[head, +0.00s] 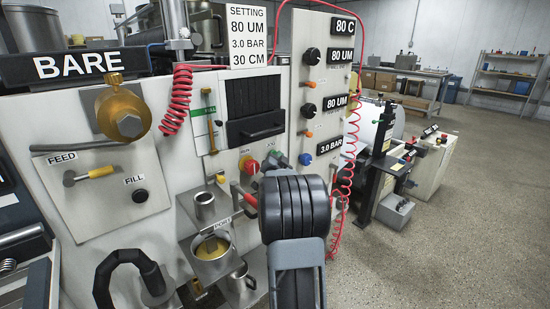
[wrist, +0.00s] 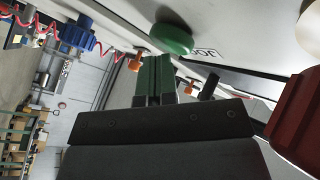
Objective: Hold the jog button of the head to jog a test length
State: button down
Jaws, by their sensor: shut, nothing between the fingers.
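The green round jog button (wrist: 172,40) sticks out of the pale panel at the top middle of the wrist view. A partly hidden label (wrist: 204,51) beside it appears to read JOG. My gripper (wrist: 153,60) is shut and empty, its two fingers side by side. The fingertips are close to the button, just below and left of it in the picture. I cannot tell whether they touch it. In the head view my arm's dark wrist (head: 290,208) stands in front of the panel and hides the gripper.
A blue knob (wrist: 78,33) and orange parts (wrist: 136,60) lie left of the fingers in the wrist view. A large red part (wrist: 298,120) is close on the right. In the head view, a coating cup (head: 212,248) and a red coiled hose (head: 350,150) flank my arm.

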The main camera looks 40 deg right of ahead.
jog(key=shift+w+a+r, duration=0.15)
jog(key=shift+w, duration=0.15)
dwell(1.1)
jog(key=shift+f, duration=0.25)
dwell(2.3)
jog(key=shift+s+f+b, duration=0.1)
jog(key=shift+s+b, duration=0.05)
jog(key=shift+b, duration=0.2)
jog(key=shift+s+a+b, duration=0.25)
jog(key=shift+s+b, duration=0.2)
jog(key=shift+s, duration=0.25)
jog(key=shift+s+d, duration=0.15)
jog(key=shift+s, duration=0.05)
jog(key=shift+s+a+b, duration=0.2)
jog(key=shift+s+b, duration=1.35)
jog(key=shift+s, duration=0.85)
